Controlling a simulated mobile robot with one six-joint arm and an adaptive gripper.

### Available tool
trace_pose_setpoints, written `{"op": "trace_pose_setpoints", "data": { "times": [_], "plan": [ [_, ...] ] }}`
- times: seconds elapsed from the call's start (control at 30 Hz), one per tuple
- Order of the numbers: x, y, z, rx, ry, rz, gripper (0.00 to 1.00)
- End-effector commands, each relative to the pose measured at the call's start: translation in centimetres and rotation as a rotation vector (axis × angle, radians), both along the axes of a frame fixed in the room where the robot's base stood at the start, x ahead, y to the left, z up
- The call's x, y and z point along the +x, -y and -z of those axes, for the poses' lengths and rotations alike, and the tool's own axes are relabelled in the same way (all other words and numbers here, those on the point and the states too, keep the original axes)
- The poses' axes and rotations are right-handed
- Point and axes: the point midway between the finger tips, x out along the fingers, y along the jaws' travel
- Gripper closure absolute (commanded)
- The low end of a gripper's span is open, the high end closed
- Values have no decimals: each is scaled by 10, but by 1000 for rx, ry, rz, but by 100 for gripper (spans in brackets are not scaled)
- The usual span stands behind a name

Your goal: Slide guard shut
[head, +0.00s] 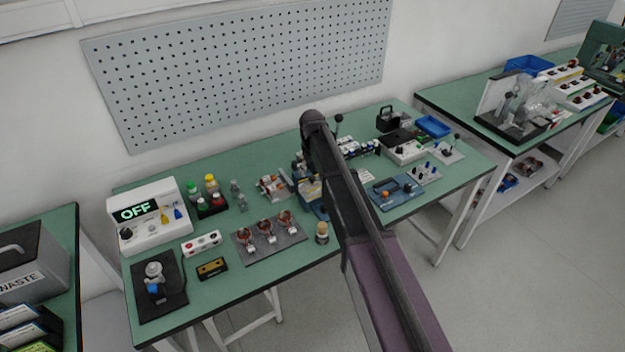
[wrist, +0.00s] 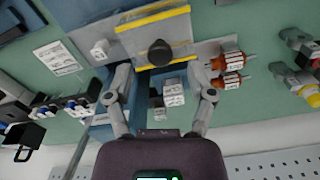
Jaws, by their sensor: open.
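In the wrist view, a grey plate with yellow edge strips (wrist: 130,38) carries a round black knob (wrist: 160,53); it looks like the sliding guard. My gripper (wrist: 160,78) is open, with one finger on each side of the space just below the knob and nothing between them gripped. A small labelled block (wrist: 173,92) shows between the fingers, over a blue-grey frame. In the head view, the blue and yellow fixture (head: 309,188) is mostly hidden behind my arm, and so are my fingertips. I cannot tell whether the knob is touched.
In the wrist view, red-brown cylindrical parts (wrist: 229,82) lie close to the right finger, and a labelled cube (wrist: 100,49) is near the left one. The green bench (head: 290,265) is crowded. A perforated board (head: 240,65) hangs on the wall behind.

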Motion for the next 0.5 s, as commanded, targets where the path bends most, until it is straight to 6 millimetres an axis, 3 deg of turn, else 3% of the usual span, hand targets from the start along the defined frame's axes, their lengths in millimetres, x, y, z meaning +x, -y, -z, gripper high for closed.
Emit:
{"op": "trace_pose_setpoints", "data": {
  "times": [0.2,0.5],
  "plan": [
    [0,0,15,0,0,0,30],
    [0,0,18,0,0,0,30]
  ]
}}
